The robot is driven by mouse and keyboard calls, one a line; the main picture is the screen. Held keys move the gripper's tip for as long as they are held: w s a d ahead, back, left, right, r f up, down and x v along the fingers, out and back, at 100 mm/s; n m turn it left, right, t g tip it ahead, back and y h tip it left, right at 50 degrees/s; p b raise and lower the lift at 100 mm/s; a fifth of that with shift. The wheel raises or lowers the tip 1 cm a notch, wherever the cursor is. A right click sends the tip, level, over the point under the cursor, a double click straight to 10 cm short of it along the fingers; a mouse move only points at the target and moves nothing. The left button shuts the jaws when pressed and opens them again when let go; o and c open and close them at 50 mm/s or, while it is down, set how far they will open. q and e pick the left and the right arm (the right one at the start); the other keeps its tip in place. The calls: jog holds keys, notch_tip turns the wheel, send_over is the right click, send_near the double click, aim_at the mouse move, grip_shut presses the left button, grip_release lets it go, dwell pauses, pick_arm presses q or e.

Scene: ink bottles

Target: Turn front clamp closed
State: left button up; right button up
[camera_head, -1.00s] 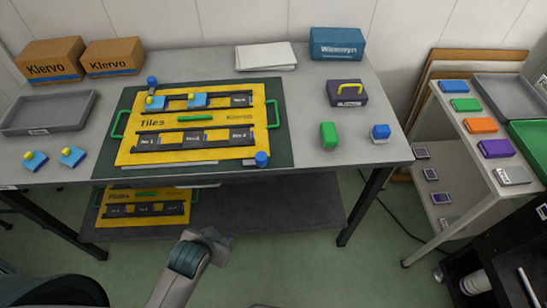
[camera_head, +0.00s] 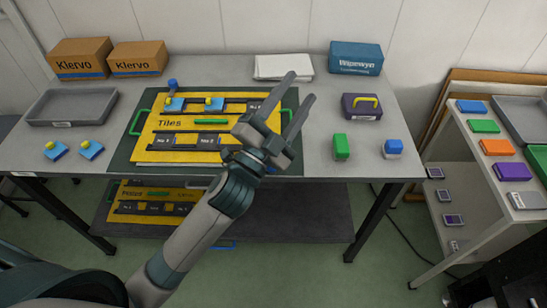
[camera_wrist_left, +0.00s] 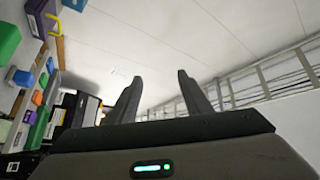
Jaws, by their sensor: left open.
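The yellow board (camera_head: 185,156) marked "Tiles" lies on a dark green mat (camera_head: 122,160) on the table. A blue clamp knob (camera_head: 172,85) stands at its back left corner. The front clamp, at the board's front right corner, is hidden behind my left gripper and wrist in the head view. My left gripper (camera_head: 301,87) is open and empty, raised over the board's right side with its fingers pointing up and away. The left wrist view shows its two spread fingers (camera_wrist_left: 159,80) with only wall and ceiling between them. My right gripper is not in view.
A green bottle (camera_head: 341,146), a blue-capped bottle (camera_head: 393,148) and a purple box (camera_head: 361,106) with a yellow handle stand to the right. A second board (camera_head: 130,217) lies on the lower shelf.

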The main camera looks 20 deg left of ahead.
pick_arm(q)
jog(key=s+d+r+m+g+h, duration=0.3)
jog(key=d+r+m+g+h, duration=0.25)
jog(key=m+h, duration=0.35)
jog(key=s+d+r+m+g+h, duration=0.3)
jog(key=d+r+m+g+h, duration=0.3)
jog(key=m, duration=0.6)
jog(key=s+d+f+m+g+y, duration=0.5)
jog(key=s+d+f+m+g, duration=0.3)
jog(key=m+g, duration=0.8)
jog(key=w+a+f+m+t+y, duration=0.3)
jog(key=w+a+f+m+y, duration=0.2)
jog(key=a+f+y, duration=0.35)
jog(key=w+a+t+y, duration=0.1)
jog(key=w+a+y, duration=0.3)
jog(key=a, duration=0.4)
jog(key=w+a+t+y, duration=0.2)
jog(key=w+a+y, duration=0.2)
jog(key=a, duration=0.4)
jog(key=shift+w+r, duration=0.25)
jog(key=shift+r, duration=0.15)
